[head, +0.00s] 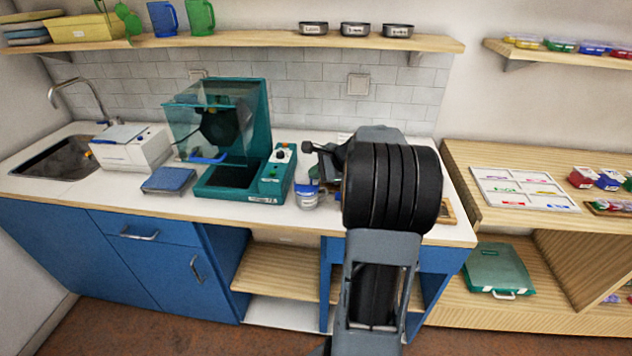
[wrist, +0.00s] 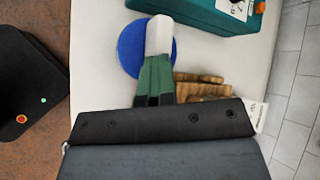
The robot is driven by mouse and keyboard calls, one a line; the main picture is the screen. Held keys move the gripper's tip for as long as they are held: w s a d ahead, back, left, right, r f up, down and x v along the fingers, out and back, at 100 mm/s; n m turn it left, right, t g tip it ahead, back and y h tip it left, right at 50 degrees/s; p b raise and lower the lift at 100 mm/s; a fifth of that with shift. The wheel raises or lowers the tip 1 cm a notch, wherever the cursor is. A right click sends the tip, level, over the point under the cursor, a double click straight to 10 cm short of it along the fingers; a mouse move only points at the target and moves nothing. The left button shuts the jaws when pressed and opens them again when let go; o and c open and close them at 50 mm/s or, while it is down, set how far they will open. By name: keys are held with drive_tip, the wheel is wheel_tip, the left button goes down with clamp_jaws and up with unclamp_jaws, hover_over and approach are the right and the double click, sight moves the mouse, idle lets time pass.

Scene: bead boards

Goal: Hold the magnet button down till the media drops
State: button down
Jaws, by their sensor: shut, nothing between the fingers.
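The teal machine (head: 262,120) stands on the counter with a clear hood (head: 205,115) over a dark round part (head: 222,126). Its control box (head: 277,172) at the front right has a white panel with a dark knob and small coloured buttons; I cannot tell which is the magnet button. No media can be made out. My gripper (head: 310,148) is to the right of the control box, above the counter, apart from the box. In the wrist view my gripper (wrist: 159,28) is shut and empty, above a blue lid (wrist: 130,48). The machine's teal edge (wrist: 220,12) shows at top right.
A blue-lidded jar (head: 307,197) stands right of the control box, below my gripper. Left of the machine are a blue flat pad (head: 168,181), a white device (head: 130,150) and the sink (head: 60,158).

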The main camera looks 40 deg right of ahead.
sight(315, 182)
drive_tip(key=shift+s+a+f, duration=0.15)
drive_tip(key=shift+f, duration=0.65)
drive_tip(key=shift+r+p, duration=0.25)
drive_tip(key=shift+p, duration=0.15)
drive_tip(key=shift+r, duration=0.1)
drive_tip(key=shift+w+r+p, duration=0.35)
drive_tip(key=shift+r+p, duration=0.5)
wheel_tip(315, 182, up, 4)
drive_tip(key=p, duration=0.2)
drive_tip(key=shift+f+p, duration=0.15)
drive_tip(key=shift+p, duration=0.2)
